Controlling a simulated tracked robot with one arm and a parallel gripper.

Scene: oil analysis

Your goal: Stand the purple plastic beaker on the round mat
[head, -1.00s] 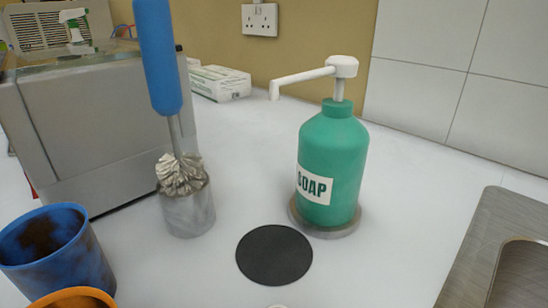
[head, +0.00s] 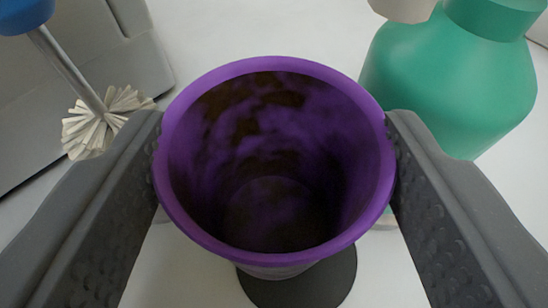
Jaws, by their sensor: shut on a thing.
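The purple plastic beaker (head: 276,249) is upright with its open mouth facing the camera; dark stains mark its inside. My gripper (head: 275,165) is shut on the beaker, with one dark grey finger against each side of it. The round black mat (head: 310,288) lies on the counter below the beaker and shows past its lower edge. The beaker hides most of the mat. I cannot tell whether the beaker's base touches it.
A green soap bottle (head: 440,85) stands close on the right, beside the right finger. A brush with pale bristles (head: 98,122) and a blue handle (head: 24,14) is at the upper left, in front of a grey machine (head: 70,85). White counter (head: 250,30) is clear beyond the beaker.

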